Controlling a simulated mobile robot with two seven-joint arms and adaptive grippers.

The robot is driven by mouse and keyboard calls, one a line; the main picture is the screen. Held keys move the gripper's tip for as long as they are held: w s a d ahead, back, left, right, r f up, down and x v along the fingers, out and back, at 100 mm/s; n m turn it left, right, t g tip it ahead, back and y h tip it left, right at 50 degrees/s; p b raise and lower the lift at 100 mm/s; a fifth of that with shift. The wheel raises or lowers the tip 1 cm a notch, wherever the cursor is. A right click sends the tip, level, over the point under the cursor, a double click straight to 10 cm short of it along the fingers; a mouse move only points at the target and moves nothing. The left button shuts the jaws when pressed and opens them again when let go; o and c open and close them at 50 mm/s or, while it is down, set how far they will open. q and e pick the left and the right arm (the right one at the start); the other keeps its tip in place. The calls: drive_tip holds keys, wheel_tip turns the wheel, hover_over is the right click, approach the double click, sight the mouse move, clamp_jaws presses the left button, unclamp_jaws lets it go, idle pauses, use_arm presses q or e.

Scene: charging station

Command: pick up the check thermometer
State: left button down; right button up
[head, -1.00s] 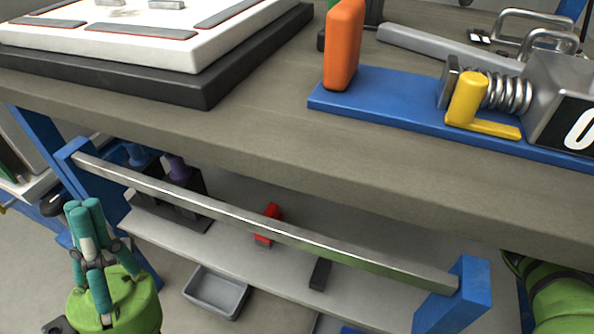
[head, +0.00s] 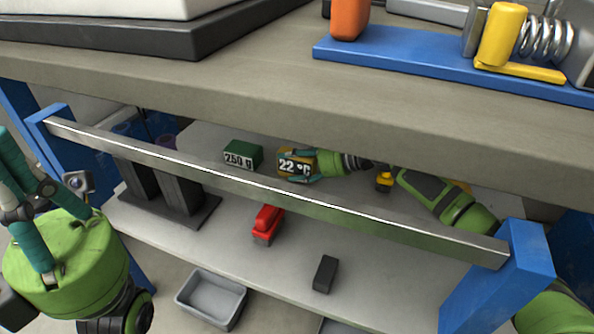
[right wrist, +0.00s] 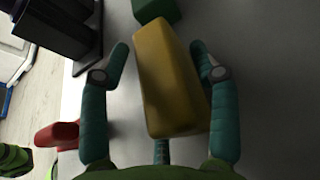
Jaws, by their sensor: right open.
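The check thermometer is a yellow block with a dark display reading 22 °C (head: 291,167), on the lower shelf behind the metal rail. My right gripper (head: 301,166) reaches in from the right at shelf height. In the right wrist view the yellow block (right wrist: 167,80) lies between the two teal fingers of this open gripper (right wrist: 159,52). Gaps show beside the block at the fingertips, and its near end comes close to the palm. My left gripper (head: 14,165) is at the left edge, away from the shelf; its fingers lie together and look empty.
A green 250 g block (head: 243,154) stands just left of the thermometer. A red object (head: 266,224), a black block (head: 325,273) and a dark stand (head: 180,205) are on the shelf. The rail (head: 270,190) crosses in front; the worktop (head: 250,105) overhangs.

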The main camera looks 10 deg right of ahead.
drive_tip(key=shift+w+a+f, duration=0.2)
drive_tip(key=shift+w+a, duration=0.05)
drive_tip(key=shift+a, duration=0.15)
drive_tip(key=c, duration=1)
drive_tip(key=shift+r, duration=0.1)
drive_tip(key=shift+r, duration=0.1)
